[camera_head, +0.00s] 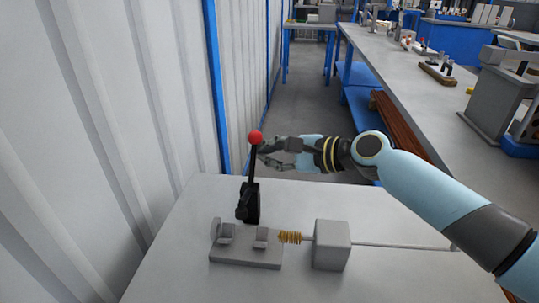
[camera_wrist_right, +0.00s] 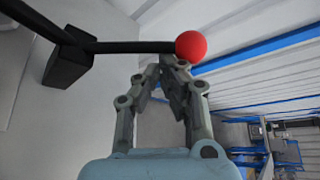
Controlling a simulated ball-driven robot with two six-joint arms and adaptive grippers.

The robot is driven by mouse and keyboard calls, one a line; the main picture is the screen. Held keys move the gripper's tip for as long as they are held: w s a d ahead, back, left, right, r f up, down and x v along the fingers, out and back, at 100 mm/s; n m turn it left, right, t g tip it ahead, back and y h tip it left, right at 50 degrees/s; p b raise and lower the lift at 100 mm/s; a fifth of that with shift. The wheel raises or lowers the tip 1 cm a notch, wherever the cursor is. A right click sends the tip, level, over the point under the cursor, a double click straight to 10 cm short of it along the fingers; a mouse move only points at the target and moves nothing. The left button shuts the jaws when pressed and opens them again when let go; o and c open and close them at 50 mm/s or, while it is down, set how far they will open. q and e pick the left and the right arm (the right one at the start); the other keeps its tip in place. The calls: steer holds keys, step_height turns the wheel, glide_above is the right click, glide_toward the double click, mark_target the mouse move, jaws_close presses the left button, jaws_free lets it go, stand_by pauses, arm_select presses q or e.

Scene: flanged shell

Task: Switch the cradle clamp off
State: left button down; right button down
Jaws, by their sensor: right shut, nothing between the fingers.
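The clamp lever is a black handle (camera_head: 252,168) with a red ball knob (camera_head: 256,137), standing nearly upright on a black base (camera_head: 248,202) at the back of a grey table. A grey cradle (camera_head: 245,248) with small blocks sits in front of it. My right gripper (camera_head: 264,152) is shut and empty, with its fingertips close beside the lever just below the knob. In the right wrist view the red knob (camera_wrist_right: 191,46) and handle (camera_wrist_right: 130,47) lie just beyond the fingertips (camera_wrist_right: 172,62); I cannot tell if they touch. My left gripper is not in view.
A gold spring (camera_head: 289,237), a grey block (camera_head: 331,245) and a thin rod (camera_head: 400,246) lie to the right of the cradle on the table (camera_head: 180,270). A corrugated wall (camera_head: 110,100) is close on the left. Long workbenches stand behind at right.

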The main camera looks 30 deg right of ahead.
steer(key=shift+s+a+r+n+t+b, duration=0.15)
steer(key=shift+s+a+r+n+t, duration=0.2)
steer(key=shift+s+r+n+t, duration=0.15)
steer(key=shift+s+a+r+n+t+b, duration=0.15)
steer(key=shift+s+a+r+n+t, duration=0.25)
steer(key=shift+r+n, duration=0.2)
steer(key=shift+s, duration=0.15)
glide_toward(256, 149)
steer(key=v, duration=0.5)
steer(key=shift+a, duration=0.1)
steer(key=shift+r, duration=0.1)
stand_by(0.5)
